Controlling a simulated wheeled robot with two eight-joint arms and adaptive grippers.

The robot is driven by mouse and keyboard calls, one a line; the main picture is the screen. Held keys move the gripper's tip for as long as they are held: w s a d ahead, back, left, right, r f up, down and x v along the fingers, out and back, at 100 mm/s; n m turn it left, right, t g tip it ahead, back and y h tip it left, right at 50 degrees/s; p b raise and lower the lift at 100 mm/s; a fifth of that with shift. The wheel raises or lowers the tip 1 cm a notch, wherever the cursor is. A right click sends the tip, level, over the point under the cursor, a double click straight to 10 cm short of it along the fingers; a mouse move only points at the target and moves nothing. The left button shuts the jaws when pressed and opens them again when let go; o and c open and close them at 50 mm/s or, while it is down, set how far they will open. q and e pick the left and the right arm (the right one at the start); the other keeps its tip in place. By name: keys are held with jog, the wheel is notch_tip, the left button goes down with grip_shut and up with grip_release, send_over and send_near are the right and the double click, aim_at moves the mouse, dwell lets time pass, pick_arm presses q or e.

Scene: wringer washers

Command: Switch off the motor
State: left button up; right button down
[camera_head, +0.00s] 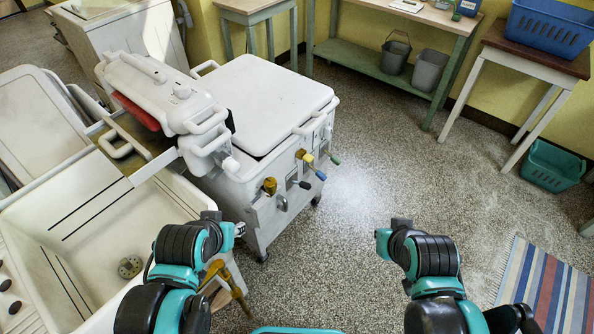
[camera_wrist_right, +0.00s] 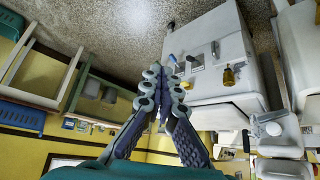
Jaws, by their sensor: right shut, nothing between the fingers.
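The white wringer washer (camera_head: 262,100) stands left of centre with its lid closed. I cannot tell which one is the motor switch. My right gripper (camera_wrist_right: 166,66) is shut and empty in the wrist view, apart from the washer as seen from the head. The brass knob also shows there (camera_wrist_right: 229,77). My left gripper (camera_head: 240,229) is near the washer's lower front corner; its fingers are not clear.
A wringer (camera_head: 165,95) with a red part sits over the washer's left side. A white double tub (camera_head: 120,205) fills the left. A green bench (camera_head: 390,70), a side table (camera_head: 530,50) and a striped rug (camera_head: 550,290) lie right. Speckled floor right of the washer is free.

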pick_arm(q)
jog(key=shift+o, duration=0.7)
jog(key=shift+s+a, duration=0.1)
jog(key=shift+s, duration=0.05)
pick_arm(e)
jog(key=w+a+r+n+g+y+p, duration=0.1)
jog(key=w+a+n+p, duration=0.2)
jog(key=w, duration=0.9)
jog(key=w+a+r+n+g+y, duration=0.15)
jog(key=w+a, duration=0.25)
jog(key=w, duration=0.7)
pick_arm(q)
notch_tip(320, 180, up, 6)
jog(key=p, duration=0.2)
jog(key=shift+f+p, duration=0.1)
jog(key=shift+p, duration=0.3)
pick_arm(e)
jog(key=w+a+f+n, duration=0.3)
jog(key=w+f, duration=0.4)
jog(key=f, duration=0.3)
jog(key=w+a+f+n+g+y, duration=0.1)
jog(key=w+a+f+n, duration=0.2)
jog(key=w+a+f, duration=0.3)
notch_tip(320, 180, down, 5)
jog(key=shift+w+f, duration=0.2)
jog(key=shift+w, duration=0.85)
jog(key=shift+a+f+g+y, duration=0.1)
jog(key=shift+g+y, duration=0.15)
